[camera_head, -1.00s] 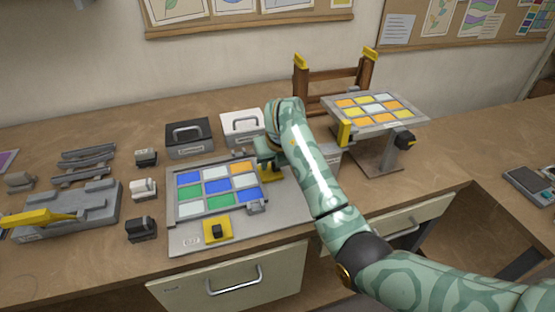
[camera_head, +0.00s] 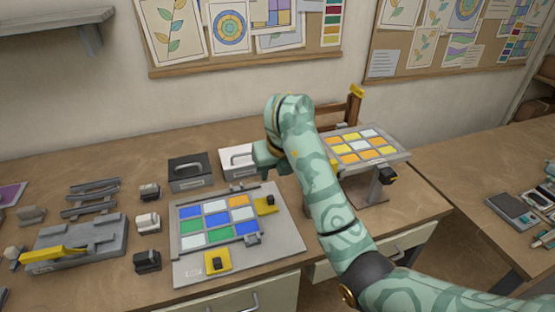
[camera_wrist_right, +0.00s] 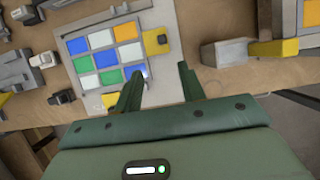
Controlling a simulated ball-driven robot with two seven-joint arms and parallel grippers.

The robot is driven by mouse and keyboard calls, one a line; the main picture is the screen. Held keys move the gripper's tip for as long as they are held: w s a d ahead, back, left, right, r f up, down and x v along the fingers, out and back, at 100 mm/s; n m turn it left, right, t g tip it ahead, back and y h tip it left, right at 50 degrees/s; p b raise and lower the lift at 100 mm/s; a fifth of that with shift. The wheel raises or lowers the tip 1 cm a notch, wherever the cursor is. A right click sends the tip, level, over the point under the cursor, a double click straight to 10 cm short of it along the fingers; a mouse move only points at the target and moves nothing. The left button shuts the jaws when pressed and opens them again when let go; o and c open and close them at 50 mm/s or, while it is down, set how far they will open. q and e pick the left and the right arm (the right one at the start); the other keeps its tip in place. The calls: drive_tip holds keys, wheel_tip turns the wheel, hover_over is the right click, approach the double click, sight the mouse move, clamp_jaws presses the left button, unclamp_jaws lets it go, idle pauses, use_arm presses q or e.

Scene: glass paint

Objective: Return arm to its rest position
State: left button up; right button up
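My right arm reaches in from the lower right in the head view. Its gripper (camera_head: 268,160) hangs above the back right of the glass panel board (camera_head: 285,235) and touches nothing that I can see. In the right wrist view the two green fingers (camera_wrist_right: 160,88) stand apart with nothing between them. The board holds a panel (camera_head: 215,218) of blue, white, green and orange squares. A yellow block with a dark knob (camera_head: 266,204) sits at the panel's right edge, and another (camera_head: 217,261) sits at its front. My left arm is out of view.
A raised stand holds an orange and white panel (camera_head: 362,146), close to the right of my arm. A black box (camera_head: 189,174) and a white box (camera_head: 238,160) stand behind the board. A grey fixture with a yellow lever (camera_head: 55,254) is at left.

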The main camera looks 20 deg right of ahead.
drive_tip(key=shift+s+r, duration=0.2)
drive_tip(key=shift+r, duration=0.2)
